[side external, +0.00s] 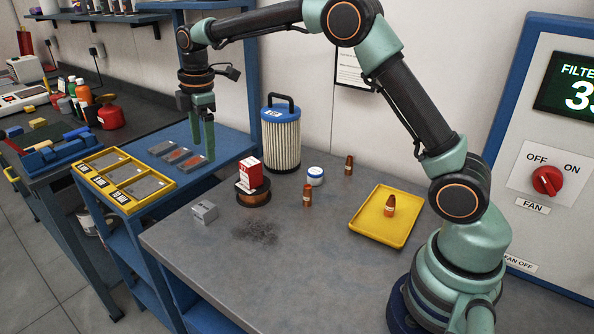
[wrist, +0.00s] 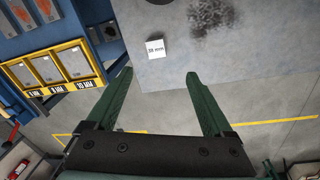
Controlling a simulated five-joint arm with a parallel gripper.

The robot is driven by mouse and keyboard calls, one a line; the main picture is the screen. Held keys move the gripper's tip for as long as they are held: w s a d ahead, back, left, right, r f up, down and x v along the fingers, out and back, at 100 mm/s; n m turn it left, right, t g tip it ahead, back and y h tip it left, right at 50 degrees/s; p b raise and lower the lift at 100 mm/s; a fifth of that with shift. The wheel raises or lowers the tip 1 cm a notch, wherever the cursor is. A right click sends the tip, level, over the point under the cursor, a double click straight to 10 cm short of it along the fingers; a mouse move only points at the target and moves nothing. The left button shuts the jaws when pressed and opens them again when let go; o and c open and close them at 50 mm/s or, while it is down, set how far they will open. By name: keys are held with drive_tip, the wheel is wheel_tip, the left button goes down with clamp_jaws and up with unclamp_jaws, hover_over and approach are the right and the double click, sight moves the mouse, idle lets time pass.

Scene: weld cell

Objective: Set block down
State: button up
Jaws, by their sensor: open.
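A small grey block (side external: 204,212) sits on the grey bench top near its left edge. In the wrist view its pale labelled face (wrist: 156,48) reads what looks like "20 mm". My gripper (side external: 206,150) is open and empty, raised with its fingers pointing down above the blue stand, apart from the block. In the wrist view the spread green fingers (wrist: 158,77) have nothing between them; the block lies beyond the fingertips.
A yellow three-slot rack (side external: 124,180) and several small plates (side external: 176,154) lie on the blue stand. A red-and-white box (side external: 249,175) rests on a dark spool (side external: 254,195). A yellow tray (side external: 372,233) holds a copper-coloured piece. A dark smudge (side external: 256,231) marks bare bench.

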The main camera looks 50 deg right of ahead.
drive_tip(key=s+d+r+m+t, duration=0.1)
drive_tip(key=s+d+r+m, duration=0.1)
drive_tip(key=s+r+m, duration=0.35)
drive_tip(key=s+d+m+t, duration=0.2)
drive_tip(key=s+m, duration=0.7)
drive_tip(key=s, duration=1)
drive_tip(key=shift+s+f+t, duration=0.2)
drive_tip(key=shift+t, duration=0.6)
